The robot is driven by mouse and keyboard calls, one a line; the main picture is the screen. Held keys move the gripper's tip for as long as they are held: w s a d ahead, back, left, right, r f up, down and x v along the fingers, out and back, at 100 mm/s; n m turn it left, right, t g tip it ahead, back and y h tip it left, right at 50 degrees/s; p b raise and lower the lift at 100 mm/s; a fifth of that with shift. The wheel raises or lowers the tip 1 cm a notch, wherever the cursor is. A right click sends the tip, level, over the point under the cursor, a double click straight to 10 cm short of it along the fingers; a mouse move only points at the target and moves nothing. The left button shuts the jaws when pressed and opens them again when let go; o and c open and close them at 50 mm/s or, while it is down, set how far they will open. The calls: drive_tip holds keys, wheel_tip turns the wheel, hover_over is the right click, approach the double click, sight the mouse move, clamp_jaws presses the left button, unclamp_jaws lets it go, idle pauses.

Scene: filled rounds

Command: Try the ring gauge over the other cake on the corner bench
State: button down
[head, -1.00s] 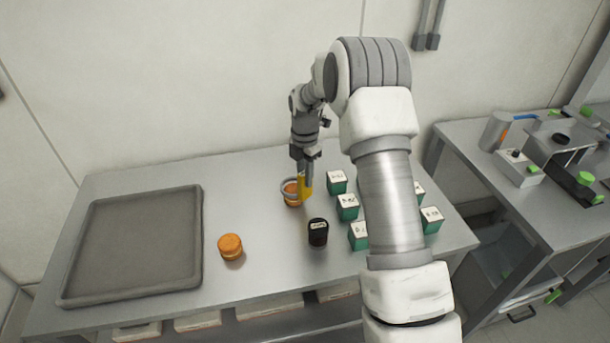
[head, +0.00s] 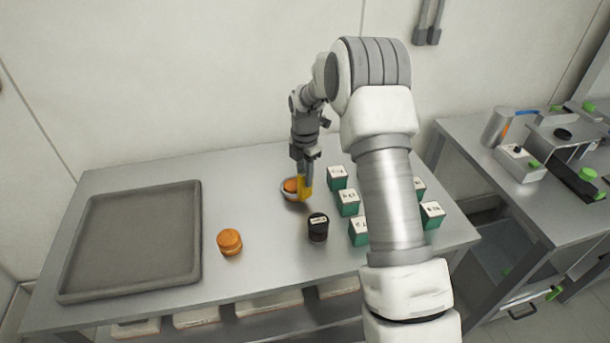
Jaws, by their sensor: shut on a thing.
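My gripper (head: 305,172) is shut on the yellow handle of the ring gauge (head: 304,187), on the bench in front of the wall. The gauge's grey ring sits low around an orange cake (head: 290,185), whose top shows inside it. The handle hides the right side of the ring, so I cannot tell whether the ring touches the cake or rests on the bench. Another orange cake (head: 229,242) stands clear on the bench, nearer and to the left.
A grey tray (head: 192,235) lies at the left of the bench (head: 140,172). A dark labelled jar (head: 318,230) stands in front of the gauge. Several green boxes (head: 348,204) stand at the right, partly behind my arm. A second bench with equipment (head: 519,165) is further right.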

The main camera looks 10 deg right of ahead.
drive_tip(key=shift+f+b, duration=0.9)
drive_tip(key=shift+f, duration=0.55)
drive_tip(key=shift+r, duration=0.1)
idle(1.0)
drive_tip(key=shift+r+p, duration=3.05)
drive_tip(key=shift+r, duration=1.8)
